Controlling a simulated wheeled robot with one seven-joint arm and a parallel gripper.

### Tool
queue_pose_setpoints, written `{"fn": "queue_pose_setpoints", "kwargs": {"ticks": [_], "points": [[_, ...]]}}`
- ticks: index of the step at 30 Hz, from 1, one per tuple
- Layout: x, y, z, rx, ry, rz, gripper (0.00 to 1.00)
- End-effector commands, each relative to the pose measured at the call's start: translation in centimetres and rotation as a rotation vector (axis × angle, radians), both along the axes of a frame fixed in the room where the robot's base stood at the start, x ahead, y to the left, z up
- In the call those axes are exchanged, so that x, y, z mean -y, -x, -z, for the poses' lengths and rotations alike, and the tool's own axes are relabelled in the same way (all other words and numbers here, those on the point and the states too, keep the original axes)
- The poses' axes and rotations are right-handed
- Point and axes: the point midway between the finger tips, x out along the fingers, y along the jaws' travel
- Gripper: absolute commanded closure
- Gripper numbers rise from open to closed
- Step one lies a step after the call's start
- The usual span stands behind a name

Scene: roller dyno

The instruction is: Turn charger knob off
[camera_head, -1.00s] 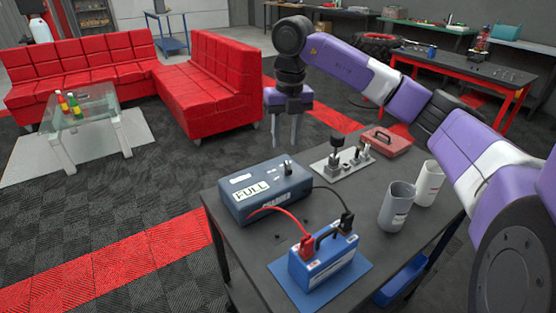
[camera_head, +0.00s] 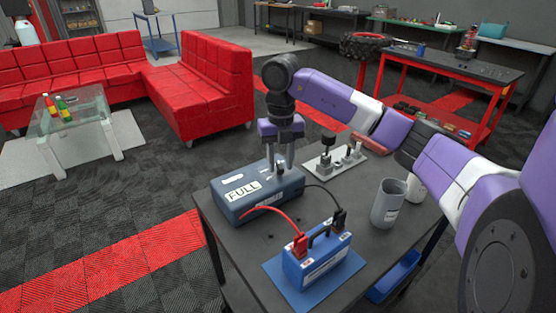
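The charger is a dark blue-grey box (camera_head: 232,208) with a white "FULL" label, on the near half of the dark table. My gripper (camera_head: 281,168) points down over the charger's far right top edge. Its two grey fingers are apart, with a gap between them. The fingertips are at or just above the top face, where the small dark knob showed earlier. The knob is now mostly hidden by the fingers, and I cannot tell whether they touch it.
A blue battery (camera_head: 315,265) with red and black clamps stands on a blue mat (camera_head: 281,272) in front. Cables run to the charger. A metal plate with posts (camera_head: 325,165) and a grey cup (camera_head: 388,203) stand to the right. Red sofas (camera_head: 206,100) are behind.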

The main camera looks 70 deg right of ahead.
Motion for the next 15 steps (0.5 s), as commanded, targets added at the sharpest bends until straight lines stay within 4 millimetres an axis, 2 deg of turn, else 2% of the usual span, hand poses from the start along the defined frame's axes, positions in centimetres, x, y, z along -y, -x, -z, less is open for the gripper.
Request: {"fn": "queue_pose_setpoints", "kwargs": {"ticks": [2,7,15], "points": [[-0.01,-0.01,-0.01,0.0,0.0,0.0,0.65],[-0.01,-0.02,-0.03,0.0,0.0,0.0,0.98],[-0.02,-0.02,-0.04,0.001,-0.001,-0.004,1.0]]}}
